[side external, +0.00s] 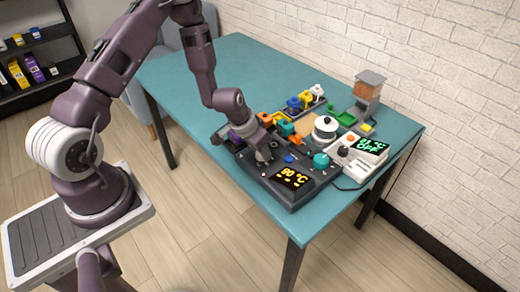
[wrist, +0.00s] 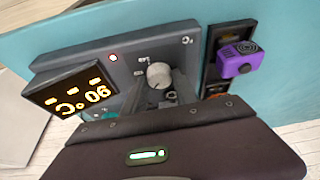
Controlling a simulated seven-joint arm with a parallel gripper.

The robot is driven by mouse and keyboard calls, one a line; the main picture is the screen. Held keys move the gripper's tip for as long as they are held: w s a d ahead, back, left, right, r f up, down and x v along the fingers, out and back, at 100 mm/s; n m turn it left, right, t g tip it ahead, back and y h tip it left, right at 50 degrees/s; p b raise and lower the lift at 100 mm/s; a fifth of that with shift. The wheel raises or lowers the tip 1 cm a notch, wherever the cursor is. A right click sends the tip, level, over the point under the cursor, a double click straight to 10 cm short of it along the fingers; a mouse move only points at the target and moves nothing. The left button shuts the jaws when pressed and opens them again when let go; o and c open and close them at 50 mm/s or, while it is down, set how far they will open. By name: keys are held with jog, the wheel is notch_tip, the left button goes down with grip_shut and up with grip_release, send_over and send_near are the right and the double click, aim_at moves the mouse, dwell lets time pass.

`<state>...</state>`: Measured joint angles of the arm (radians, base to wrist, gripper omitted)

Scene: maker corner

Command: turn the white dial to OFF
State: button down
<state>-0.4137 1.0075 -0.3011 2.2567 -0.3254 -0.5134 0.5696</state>
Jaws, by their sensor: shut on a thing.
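The white dial (wrist: 159,75) sits on the dark control box (wrist: 95,60), with small marks on the panel around it. My gripper (wrist: 160,88) points down at the panel, its two fingers on either side of the dial and shut on it. In the side view my gripper (side external: 263,156) is low over the left part of the box (side external: 292,200), and the dial is hidden there. The dial's marks are too small to read.
A purple block (wrist: 238,60) lies right of the box. A teal knob (side external: 321,160) and a blue button (side external: 289,159) are close by. A white device (side external: 362,158) with a green OFF display stands behind. The table's left part is clear.

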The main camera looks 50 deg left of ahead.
jog(key=n, duration=0.2)
jog(key=n+y, duration=0.1)
jog(key=n, duration=0.1)
jog(key=shift+d+y, duration=0.2)
jog(key=shift+y, duration=0.1)
jog(key=shift+w+n+g+y, duration=0.1)
jog(key=shift+n+g+y, duration=0.5)
jog(key=shift+n, duration=1.5)
jog(key=c, duration=1)
grip_release()
jog(key=v, duration=0.7)
jog(key=shift+d, duration=0.1)
jog(key=shift+r, duration=0.1)
